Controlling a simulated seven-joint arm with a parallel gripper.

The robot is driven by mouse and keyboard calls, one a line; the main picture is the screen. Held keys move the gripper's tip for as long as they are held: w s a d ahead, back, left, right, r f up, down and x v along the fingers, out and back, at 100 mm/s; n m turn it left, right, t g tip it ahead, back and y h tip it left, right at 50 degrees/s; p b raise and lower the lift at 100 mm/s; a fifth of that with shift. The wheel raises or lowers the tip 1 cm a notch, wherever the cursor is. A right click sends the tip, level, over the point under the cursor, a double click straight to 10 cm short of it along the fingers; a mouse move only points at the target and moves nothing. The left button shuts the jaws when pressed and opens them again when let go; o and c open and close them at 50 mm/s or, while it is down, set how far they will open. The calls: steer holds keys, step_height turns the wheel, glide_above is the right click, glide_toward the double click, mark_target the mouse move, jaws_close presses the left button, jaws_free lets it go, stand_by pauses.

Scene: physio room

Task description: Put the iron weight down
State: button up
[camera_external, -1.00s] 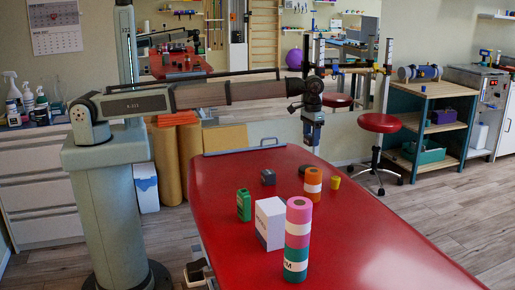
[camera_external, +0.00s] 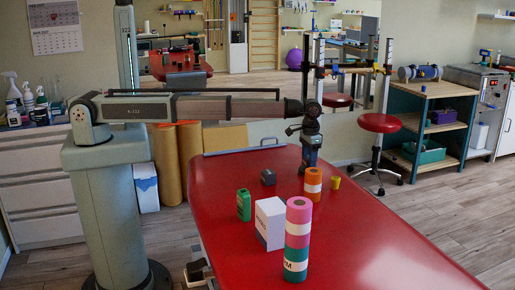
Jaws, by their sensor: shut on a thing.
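My gripper (camera_external: 310,161) points down over the far part of the red treatment table (camera_external: 380,240), just behind and above an orange roll (camera_external: 313,184). It is shut on a small dark thing, which I take to be the iron weight; its outline is hard to make out against the fingers. I cannot tell whether its underside touches the table.
A dark grey block (camera_external: 268,177) lies left of my gripper, and a yellow cup (camera_external: 336,182) right of it. Nearer stand a green container (camera_external: 244,205), a white box (camera_external: 270,223) and a pink-and-green stack (camera_external: 298,240). The table's right side is clear.

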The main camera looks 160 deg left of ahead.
steer(key=shift+f, duration=0.5)
steer(key=shift+f, duration=0.15)
steer(key=o, duration=1.2)
step_height(320, 180, up, 12)
steer(key=shift+r, duration=0.15)
